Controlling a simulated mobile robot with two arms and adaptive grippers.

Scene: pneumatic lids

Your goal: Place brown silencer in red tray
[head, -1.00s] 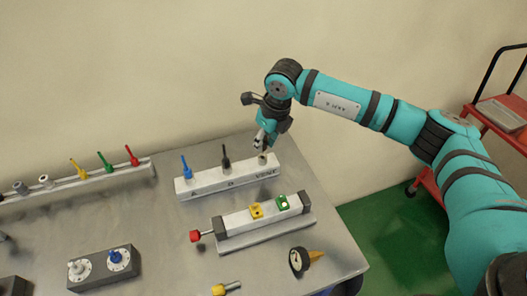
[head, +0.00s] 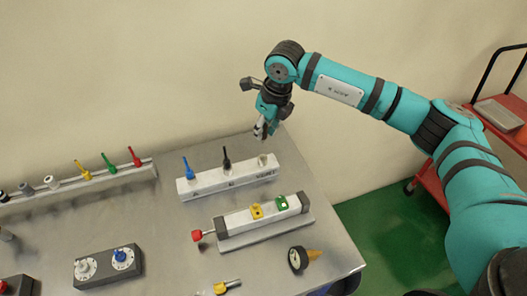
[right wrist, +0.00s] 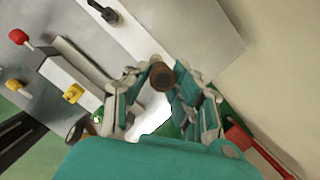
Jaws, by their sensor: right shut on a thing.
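In the right wrist view my right gripper (right wrist: 165,90) is shut on the brown silencer (right wrist: 162,75), a short brown cylinder between the fingertips. In the head view the silencer is too small to make out at the fingertips. A tan fitting (head: 262,160) stands on the block below the gripper. A red cart (head: 430,186) with a red tray-like top (head: 515,135) stands at the far right, beyond the table. My left gripper is not in view.
The block also carries a blue lever (head: 188,167) and a black lever (head: 227,160). In front are a block with yellow and green parts (head: 262,217) and a gauge (head: 298,259). A lever rail (head: 85,180) runs along the wall. Green floor lies between table and cart.

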